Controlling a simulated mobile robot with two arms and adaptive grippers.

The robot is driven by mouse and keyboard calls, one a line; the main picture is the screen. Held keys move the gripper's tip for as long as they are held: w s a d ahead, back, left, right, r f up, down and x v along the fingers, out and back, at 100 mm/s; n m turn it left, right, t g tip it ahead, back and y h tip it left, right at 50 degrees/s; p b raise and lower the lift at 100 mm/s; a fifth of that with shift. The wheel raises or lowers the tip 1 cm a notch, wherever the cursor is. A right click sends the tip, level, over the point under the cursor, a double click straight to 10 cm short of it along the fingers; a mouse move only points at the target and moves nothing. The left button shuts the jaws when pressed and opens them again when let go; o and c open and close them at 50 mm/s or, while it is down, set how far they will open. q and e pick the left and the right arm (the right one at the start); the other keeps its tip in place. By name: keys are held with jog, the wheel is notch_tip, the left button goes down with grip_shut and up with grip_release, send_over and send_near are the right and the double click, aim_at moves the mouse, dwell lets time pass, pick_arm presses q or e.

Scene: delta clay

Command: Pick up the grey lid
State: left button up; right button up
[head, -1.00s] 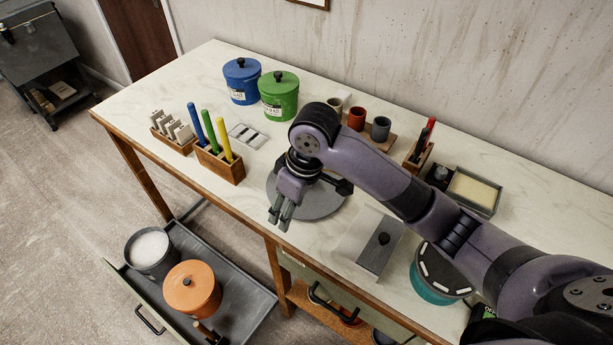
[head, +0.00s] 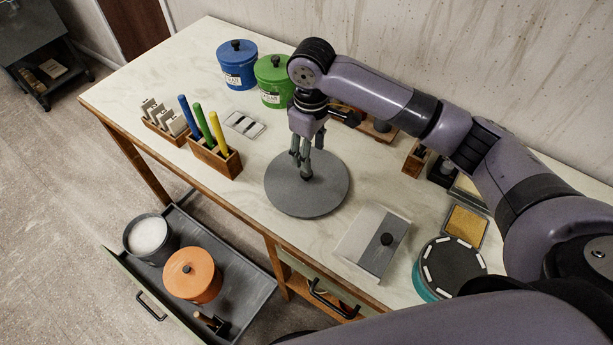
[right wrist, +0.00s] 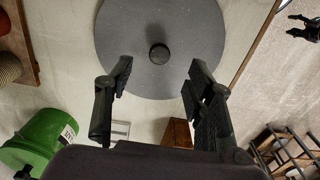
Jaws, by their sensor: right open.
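The grey lid (head: 308,197) is a flat round disc with a dark knob at its middle, lying on the pale worktop in the head view. It also shows in the right wrist view (right wrist: 195,60), its knob (right wrist: 159,53) ahead of and between the spread fingers. My right gripper (head: 304,170) is open and empty, pointing down just above the lid's knob; the head view does not show clearly how close the fingertips are. In the right wrist view the fingers of the gripper (right wrist: 158,85) are apart.
Blue (head: 237,66) and green (head: 272,82) canisters stand behind. A wooden marker holder (head: 215,158) is to the left. A pale box with a grey lid strip (head: 359,238) and a teal round container (head: 424,285) stand to the right. An open drawer (head: 237,290) holds an orange-lidded pot (head: 192,276).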

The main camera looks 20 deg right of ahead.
aim_at(307, 177)
jog(key=shift+w+d+f, duration=0.1)
jog(key=shift+w+f, duration=0.05)
jog(key=shift+f, duration=0.7)
jog(key=shift+w+f, duration=0.1)
jog(key=shift+f, duration=0.25)
jog(key=shift+a+f+p, duration=0.3)
jog(key=shift+f+p, duration=0.25)
jog(key=shift+f, duration=0.35)
notch_tip(307, 177, down, 3)
jog(key=shift+a+r+p, duration=0.15)
jog(key=shift+p, duration=0.15)
jog(key=shift+w+f, duration=0.1)
jog(key=shift+f, duration=0.4)
pick_arm(q)
jog(key=shift+w+d+r, duration=0.1)
jog(key=shift+w+r, duration=0.95)
jog(key=shift+w, duration=0.05)
pick_arm(e)
grip_shut()
